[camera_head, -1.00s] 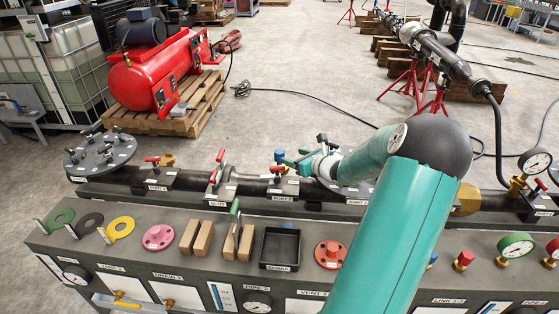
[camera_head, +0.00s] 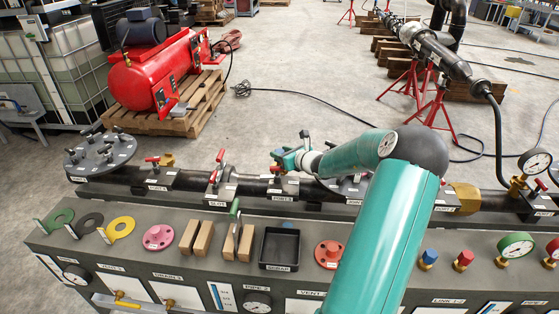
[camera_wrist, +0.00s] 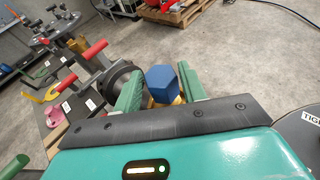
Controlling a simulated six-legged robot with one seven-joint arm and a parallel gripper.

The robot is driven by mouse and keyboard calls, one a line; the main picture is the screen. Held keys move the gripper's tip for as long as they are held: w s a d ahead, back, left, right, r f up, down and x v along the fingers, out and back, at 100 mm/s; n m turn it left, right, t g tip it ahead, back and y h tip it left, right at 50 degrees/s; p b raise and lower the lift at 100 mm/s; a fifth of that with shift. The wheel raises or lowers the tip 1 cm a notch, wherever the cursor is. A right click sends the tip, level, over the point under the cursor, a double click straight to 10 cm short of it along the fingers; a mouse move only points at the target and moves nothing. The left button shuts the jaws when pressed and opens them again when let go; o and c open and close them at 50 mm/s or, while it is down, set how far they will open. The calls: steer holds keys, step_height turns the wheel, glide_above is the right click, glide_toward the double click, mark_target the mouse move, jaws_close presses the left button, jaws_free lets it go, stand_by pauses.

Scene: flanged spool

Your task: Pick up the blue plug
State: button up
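A blue plug with a faceted head (camera_wrist: 162,80) and a brass-coloured base stands between my fingers in the wrist view. In the head view, only a small bit of blue (camera_head: 277,152) shows at my gripper (camera_head: 283,158), above the pipe near the port 3 label; the fingers hide most of it. In the wrist view, one green finger of my gripper (camera_wrist: 160,78) lies on each side of the plug. The fingers are apart, and I see no clear grip on it. Another blue-topped brass fitting (camera_head: 428,258) stands on the bench at right.
The dark pipe (camera_head: 240,187) with red-handled valves (camera_head: 217,165) runs along the bench. A black tray (camera_head: 280,248), wooden blocks (camera_head: 204,238) and flat coloured rings stand in front. A red-topped fitting (camera_head: 463,260) and gauges stand at right.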

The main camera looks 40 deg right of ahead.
steer(key=c, duration=0.6)
steer(key=shift+c, duration=0.2)
steer(key=shift+r, duration=0.55)
step_height(320, 180, up, 2)
steer(key=shift+r, duration=0.2)
steer(key=s+a+r, duration=0.8)
steer(key=a+r, duration=0.1)
steer(key=a, duration=0.2)
steer(key=shift+s+r, duration=0.25)
steer(key=shift+s, duration=0.1)
